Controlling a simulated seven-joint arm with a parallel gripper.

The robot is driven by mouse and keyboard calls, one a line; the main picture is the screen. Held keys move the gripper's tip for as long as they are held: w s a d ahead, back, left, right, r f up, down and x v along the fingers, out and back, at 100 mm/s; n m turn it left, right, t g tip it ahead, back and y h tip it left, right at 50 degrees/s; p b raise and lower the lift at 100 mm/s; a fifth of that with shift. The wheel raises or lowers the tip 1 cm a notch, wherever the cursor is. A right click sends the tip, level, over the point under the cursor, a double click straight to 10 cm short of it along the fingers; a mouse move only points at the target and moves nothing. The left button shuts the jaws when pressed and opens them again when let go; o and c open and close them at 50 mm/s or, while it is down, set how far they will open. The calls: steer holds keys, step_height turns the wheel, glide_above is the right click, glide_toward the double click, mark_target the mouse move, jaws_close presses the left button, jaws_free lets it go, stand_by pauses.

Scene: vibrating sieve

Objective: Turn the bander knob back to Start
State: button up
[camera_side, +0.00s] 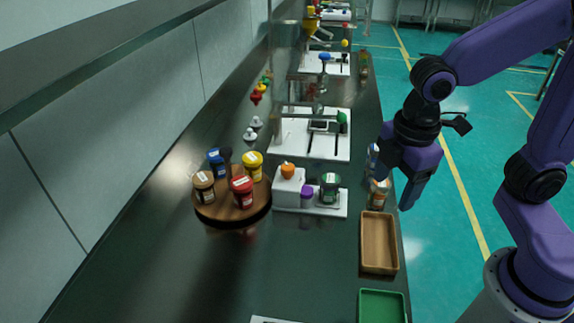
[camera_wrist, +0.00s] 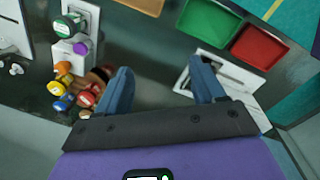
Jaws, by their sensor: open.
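A small white machine (camera_side: 288,190) stands on the dark counter with an orange knob-like top (camera_side: 288,170) and a purple cylinder (camera_side: 307,195) beside it. I cannot tell whether the orange part is the bander knob, and no Start mark is readable. The wrist view shows the orange part (camera_wrist: 62,68) and the purple part (camera_wrist: 80,47) at the left. My gripper (camera_side: 396,182) is open and empty, up and to the right of the machine in the side view. In the wrist view my gripper (camera_wrist: 162,80) has its fingers spread with nothing between them.
A round wooden stand (camera_side: 235,216) with several coloured jars is left of the machine. A green-lidded jar (camera_side: 329,188) is at its right. A tan tray (camera_side: 379,242) and a green tray (camera_side: 382,306) line the counter's right edge. A red tray (camera_wrist: 258,47) shows in the wrist view.

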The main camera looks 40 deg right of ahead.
steer(key=w+a+n+t+h, duration=0.1)
steer(key=w+a+n, duration=0.15)
steer(key=w, duration=0.65)
steer(key=w+a+n+h, duration=0.1)
steer(key=w+a+n, duration=0.15)
steer(key=w, duration=0.55)
steer(key=n+h, duration=0.2)
steer(key=n, duration=0.2)
glide_toward(287, 166)
steer(key=shift+y, duration=0.3)
steer(key=x, duration=0.8)
steer(key=shift+s+d+f, duration=0.1)
steer(key=shift+d+f, duration=0.2)
steer(key=c, duration=1)
